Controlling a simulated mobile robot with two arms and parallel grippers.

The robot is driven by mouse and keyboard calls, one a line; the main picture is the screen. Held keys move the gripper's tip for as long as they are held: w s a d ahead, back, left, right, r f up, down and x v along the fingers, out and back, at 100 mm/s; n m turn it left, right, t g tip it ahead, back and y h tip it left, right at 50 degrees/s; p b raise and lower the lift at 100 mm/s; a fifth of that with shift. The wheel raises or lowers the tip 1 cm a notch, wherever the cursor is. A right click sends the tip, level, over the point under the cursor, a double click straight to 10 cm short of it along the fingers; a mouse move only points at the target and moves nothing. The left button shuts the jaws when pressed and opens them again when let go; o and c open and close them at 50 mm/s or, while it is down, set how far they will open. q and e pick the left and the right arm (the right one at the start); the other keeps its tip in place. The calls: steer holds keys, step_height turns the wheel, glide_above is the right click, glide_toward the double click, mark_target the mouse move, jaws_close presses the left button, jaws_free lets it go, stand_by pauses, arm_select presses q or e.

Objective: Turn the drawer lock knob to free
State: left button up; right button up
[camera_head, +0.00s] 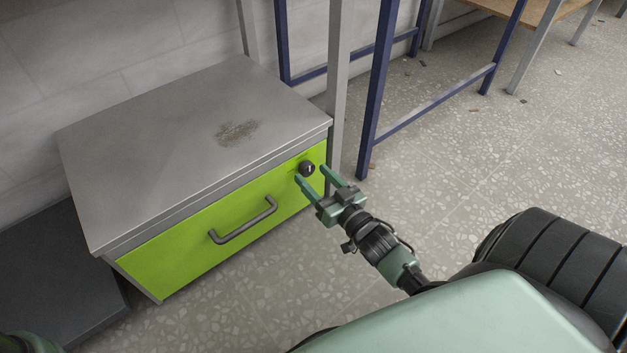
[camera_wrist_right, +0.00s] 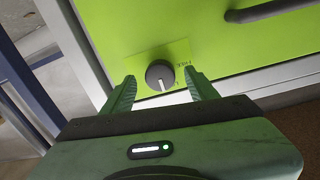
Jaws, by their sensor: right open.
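The drawer lock knob (camera_head: 306,168) is a dark round knob at the right end of the green drawer front (camera_head: 190,243). In the right wrist view the knob (camera_wrist_right: 160,75) has a white pointer line that points down in the picture, on a yellow-green plate with partly readable lettering. My right gripper (camera_head: 318,172) is open, with one finger on each side of the knob. In the wrist view its fingertips (camera_wrist_right: 158,80) show gaps to the knob on both sides, so they look apart from it. My left gripper is not seen.
The drawer has a grey bar handle (camera_head: 243,222) left of the knob. The grey cabinet top (camera_head: 150,150) has a brown stain. Grey and blue metal legs (camera_head: 375,90) stand close to the right. Speckled floor (camera_head: 450,170) is open beyond. A dark slab (camera_head: 50,270) lies at left.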

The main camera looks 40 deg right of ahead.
steer(key=shift+w, duration=0.45)
jaws_close()
